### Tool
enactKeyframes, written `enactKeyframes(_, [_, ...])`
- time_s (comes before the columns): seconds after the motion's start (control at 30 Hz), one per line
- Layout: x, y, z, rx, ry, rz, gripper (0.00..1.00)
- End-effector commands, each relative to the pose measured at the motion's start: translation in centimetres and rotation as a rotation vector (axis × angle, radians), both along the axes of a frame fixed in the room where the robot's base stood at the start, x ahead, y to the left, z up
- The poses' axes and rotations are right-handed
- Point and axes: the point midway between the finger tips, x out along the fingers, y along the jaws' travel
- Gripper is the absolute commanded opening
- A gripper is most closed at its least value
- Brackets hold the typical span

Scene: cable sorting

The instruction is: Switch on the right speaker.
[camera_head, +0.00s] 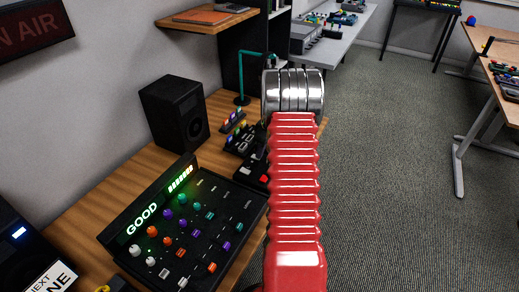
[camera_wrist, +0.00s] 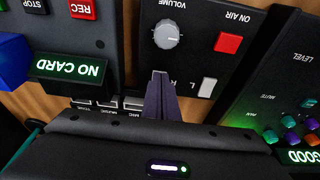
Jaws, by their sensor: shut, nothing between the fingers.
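A black control box (camera_wrist: 193,50) has a grey volume knob, a red ON AIR button and a white switch (camera_wrist: 207,87) beside the letters L and R, which appear upside down in the wrist view. My gripper (camera_wrist: 160,75) is shut and empty, its dark fingertips left of the letters and below the knob. The fingers cover part of the box, so any switch there is hidden. I cannot tell whether they touch it. A black speaker (camera_head: 175,112) stands on the desk in the head view. My arm hides my gripper there.
A mixer (camera_head: 185,225) with a green GOOD display lies in front of the speaker, and also shows in the wrist view (camera_wrist: 293,85). A recorder with a NO CARD display (camera_wrist: 68,68) lies left of the control box. A teal lamp (camera_head: 243,75) stands behind.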

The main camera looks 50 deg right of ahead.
Motion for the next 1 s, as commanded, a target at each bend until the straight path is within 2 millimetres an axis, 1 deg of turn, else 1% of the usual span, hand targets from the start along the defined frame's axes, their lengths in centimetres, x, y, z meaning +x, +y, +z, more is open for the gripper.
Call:
enactKeyframes(0.23, [-0.1, 0.0, -0.1, 0.001, 0.0, 0.0, 0.0])
enactKeyframes(0.33, [-0.3, -0.1, -0.7, 0.002, 0.002, -0.001, 0.0])
enactKeyframes(0.57, [-0.3, -0.1, -0.6, 0.001, 0.0, 0.0, 0.0])
enactKeyframes(1.0, [0.9, 0.3, 0.0, 0.0, 0.0, 0.001, 0.0])
